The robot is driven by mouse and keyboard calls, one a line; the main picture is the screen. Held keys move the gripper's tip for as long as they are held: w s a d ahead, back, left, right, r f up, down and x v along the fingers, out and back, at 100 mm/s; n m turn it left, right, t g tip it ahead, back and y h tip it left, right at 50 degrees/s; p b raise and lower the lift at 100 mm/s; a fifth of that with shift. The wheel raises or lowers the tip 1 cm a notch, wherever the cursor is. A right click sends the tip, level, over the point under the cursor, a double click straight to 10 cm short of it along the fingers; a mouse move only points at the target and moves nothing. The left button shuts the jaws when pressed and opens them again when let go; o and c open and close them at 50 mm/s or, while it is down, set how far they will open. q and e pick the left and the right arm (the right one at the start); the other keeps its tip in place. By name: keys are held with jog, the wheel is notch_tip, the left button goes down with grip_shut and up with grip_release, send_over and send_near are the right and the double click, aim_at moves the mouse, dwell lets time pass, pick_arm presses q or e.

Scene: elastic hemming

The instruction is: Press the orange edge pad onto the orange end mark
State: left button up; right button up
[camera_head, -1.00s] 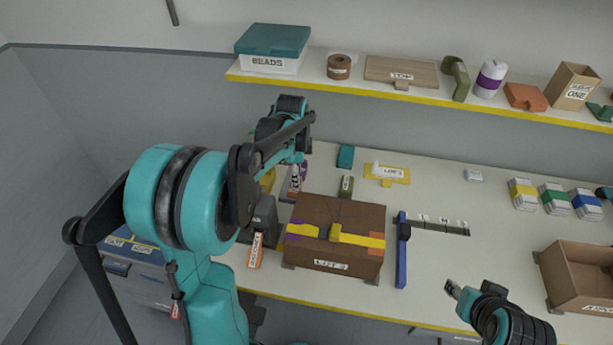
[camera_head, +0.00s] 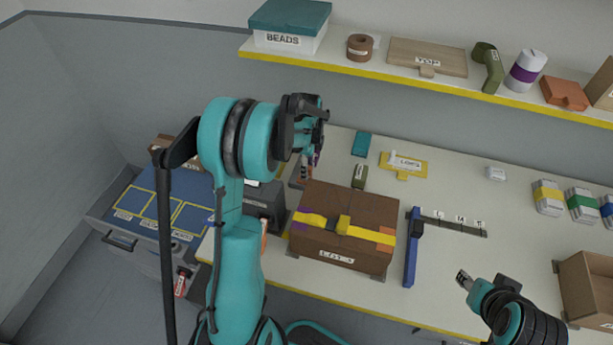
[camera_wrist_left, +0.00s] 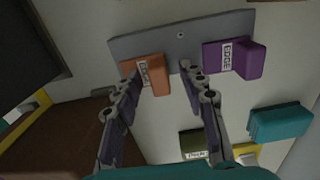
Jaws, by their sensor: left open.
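The orange edge pad (camera_wrist_left: 153,76), labelled EDGE, sits on a grey plate (camera_wrist_left: 180,38) beside a purple edge pad (camera_wrist_left: 236,58). My left gripper (camera_wrist_left: 158,70) is open, its fingers reaching toward the orange pad, the left fingertip overlapping its edge in the picture. In the head view my left gripper (camera_head: 312,125) is over the pad holder, and the pads are mostly hidden. The brown box (camera_head: 340,207) carries a yellow strip across it. The orange end mark (camera_head: 384,237) shows at its right end and a purple one at its left. My right gripper (camera_head: 464,280) is by the front edge, its jaws unclear.
A teal block (camera_head: 361,144), a green block (camera_head: 360,177) and a yellow plate (camera_head: 403,164) lie behind the box. An open carton (camera_head: 590,285) is far right. A loaded shelf (camera_head: 420,78) runs along the back.

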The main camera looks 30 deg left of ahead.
pick_arm(q)
grip_shut()
jog(key=shift+r, duration=0.1)
notch_tip(320, 180, up, 10)
jog(key=p, duration=0.2)
jog(key=shift+p, duration=0.4)
